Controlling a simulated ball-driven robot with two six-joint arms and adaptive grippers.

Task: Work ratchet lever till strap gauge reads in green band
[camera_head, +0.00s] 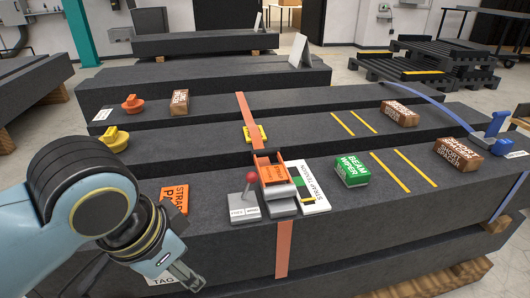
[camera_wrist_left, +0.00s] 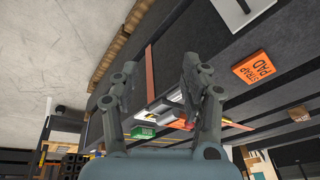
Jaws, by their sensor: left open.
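The orange ratchet lever (camera_head: 269,170) sits on its grey ratchet body on the front granite bed, in line with the orange strap (camera_head: 283,245). Right beside it lies the white strap tension gauge (camera_head: 316,192) with a green band; its reading is too small to tell. A red-knobbed lever (camera_head: 250,179) stands upright on a grey plate left of the ratchet. My left gripper (camera_head: 187,279) is open and empty, in front of the bed, left of and nearer than the ratchet. In the left wrist view my left gripper (camera_wrist_left: 160,72) has its fingers apart, with the strap (camera_wrist_left: 149,75) beyond.
An orange strap pad (camera_head: 174,198) lies between my left arm and the ratchet. A green beam wiper (camera_head: 352,170) lies right of the gauge. Brown spacer blocks (camera_head: 458,152), a blue clamp-like device (camera_head: 491,136) and orange and yellow pieces (camera_head: 115,138) stand farther off.

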